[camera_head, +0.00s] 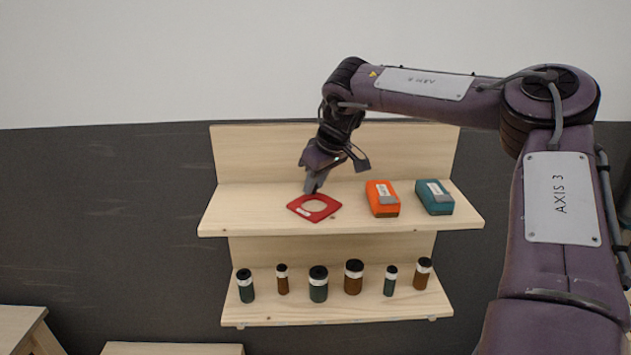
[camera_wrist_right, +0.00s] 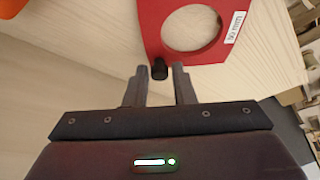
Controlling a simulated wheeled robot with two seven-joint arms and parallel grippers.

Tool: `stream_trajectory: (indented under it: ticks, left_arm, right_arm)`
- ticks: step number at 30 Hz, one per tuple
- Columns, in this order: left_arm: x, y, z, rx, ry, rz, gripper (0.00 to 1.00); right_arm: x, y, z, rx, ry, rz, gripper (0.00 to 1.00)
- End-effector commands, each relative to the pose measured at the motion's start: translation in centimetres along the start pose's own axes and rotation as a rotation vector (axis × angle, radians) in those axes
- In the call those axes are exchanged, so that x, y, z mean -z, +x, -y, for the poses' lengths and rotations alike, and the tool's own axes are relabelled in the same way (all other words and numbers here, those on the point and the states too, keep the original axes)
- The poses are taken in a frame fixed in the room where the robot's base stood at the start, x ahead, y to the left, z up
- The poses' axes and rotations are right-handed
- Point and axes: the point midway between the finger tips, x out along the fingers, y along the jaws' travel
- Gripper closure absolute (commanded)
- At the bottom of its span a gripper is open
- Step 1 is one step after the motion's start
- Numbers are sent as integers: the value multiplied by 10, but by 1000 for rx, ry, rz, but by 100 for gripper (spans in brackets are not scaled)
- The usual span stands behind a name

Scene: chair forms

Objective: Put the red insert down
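The red insert (camera_head: 314,208) is a flat red plate with a large round hole and a white label. It lies flat on the left part of the upper shelf (camera_head: 255,212). In the right wrist view, the red insert (camera_wrist_right: 148,25) has a small black knob (camera_wrist_right: 159,69) at its near edge. My right gripper (camera_head: 313,184) is over the insert's back edge. In the wrist view, the right gripper's fingers (camera_wrist_right: 160,82) stand apart on either side of the knob, with slim gaps showing. My left gripper is out of view.
An orange box (camera_head: 382,199) and a teal box (camera_head: 434,197) stand to the insert's right on the same shelf. Several capped bottles (camera_head: 318,284) line the lower shelf. A wooden back panel (camera_head: 240,155) rises behind the upper shelf.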

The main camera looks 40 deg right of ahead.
Motion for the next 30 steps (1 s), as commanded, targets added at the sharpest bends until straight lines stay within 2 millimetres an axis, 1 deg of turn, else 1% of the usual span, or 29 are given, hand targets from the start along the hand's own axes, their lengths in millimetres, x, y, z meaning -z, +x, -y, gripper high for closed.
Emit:
stream_trajectory:
  ticks: [1,3,10,13,15,17,19,24,27,30]
  left_arm:
    - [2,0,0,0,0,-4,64]
    - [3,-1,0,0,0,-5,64]
    - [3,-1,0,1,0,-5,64]
    - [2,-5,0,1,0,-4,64]
    - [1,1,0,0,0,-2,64]
    - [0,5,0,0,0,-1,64]
    - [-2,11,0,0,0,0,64]
    - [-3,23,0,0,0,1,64]
    - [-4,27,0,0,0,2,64]
    - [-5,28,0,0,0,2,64]
  right_arm:
    - [0,0,0,0,0,0,70]
    - [0,0,0,0,0,0,63]
    - [0,-1,0,0,0,0,63]
    - [2,-5,0,0,0,0,63]
    - [2,-9,0,-1,-1,-3,63]
    - [2,-17,0,-1,-2,-5,63]
    - [2,-30,0,-2,0,-7,63]
    - [2,-69,0,-3,-1,-5,63]
    - [2,-90,0,-4,0,-4,63]
    - [2,-106,0,-4,0,-1,63]
